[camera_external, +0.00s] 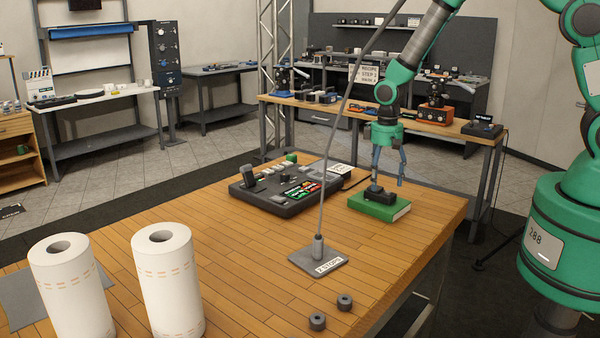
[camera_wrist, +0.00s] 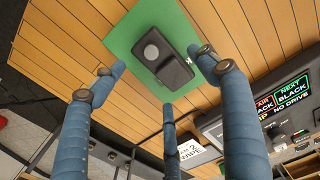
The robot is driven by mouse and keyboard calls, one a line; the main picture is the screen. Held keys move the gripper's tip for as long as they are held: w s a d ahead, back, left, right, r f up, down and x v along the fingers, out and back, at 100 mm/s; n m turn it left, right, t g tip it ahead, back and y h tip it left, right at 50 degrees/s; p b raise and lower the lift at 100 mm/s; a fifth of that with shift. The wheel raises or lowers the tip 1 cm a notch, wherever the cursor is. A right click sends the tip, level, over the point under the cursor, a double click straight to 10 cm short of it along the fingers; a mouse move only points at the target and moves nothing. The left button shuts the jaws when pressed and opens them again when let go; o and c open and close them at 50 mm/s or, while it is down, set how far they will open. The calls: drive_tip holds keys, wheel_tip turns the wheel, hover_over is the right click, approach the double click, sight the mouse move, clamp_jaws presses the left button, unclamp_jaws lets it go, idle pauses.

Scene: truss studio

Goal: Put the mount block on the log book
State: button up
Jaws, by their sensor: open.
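The mount block (camera_external: 374,193) is a small dark block with a round raised part on top. It sits on the green log book (camera_external: 392,212), which lies flat near the right side of the wooden table. In the wrist view the mount block (camera_wrist: 163,54) lies within the green cover of the log book (camera_wrist: 124,42). My gripper (camera_external: 389,181) is open just above the block, its blue fingers pointing down. In the wrist view the fingers of my gripper (camera_wrist: 160,78) are spread around the block, with no clear contact. Nothing is held.
A dark control panel (camera_external: 262,203) with lit buttons stands left of the book. A thin pole on a flat base (camera_external: 330,262) rises in front of it. Two white rolls (camera_external: 168,285) stand at front left. Two small dark rings (camera_external: 317,321) lie at the front. Bare table lies between.

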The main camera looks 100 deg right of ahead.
sight(382, 187)
wheel_tip(382, 187, up, 9)
idle(0.4)
idle(0.5)
drive_tip(key=s+a+r+n+t, duration=0.15)
drive_tip(key=a+r+n, duration=0.25)
drive_tip(key=a+r, duration=1.65)
drive_tip(key=s+a+r+n+t, duration=0.2)
drive_tip(key=s+a+r, duration=0.3)
drive_tip(key=s+a, duration=0.3)
drive_tip(key=s+a+r+n+t, duration=0.2)
drive_tip(key=s+a+r, duration=0.3)
drive_tip(key=s+a, duration=0.3)
drive_tip(key=shift+a+r+n, duration=0.25)
drive_tip(key=shift+r+n, duration=0.15)
drive_tip(key=shift+n, duration=0.1)
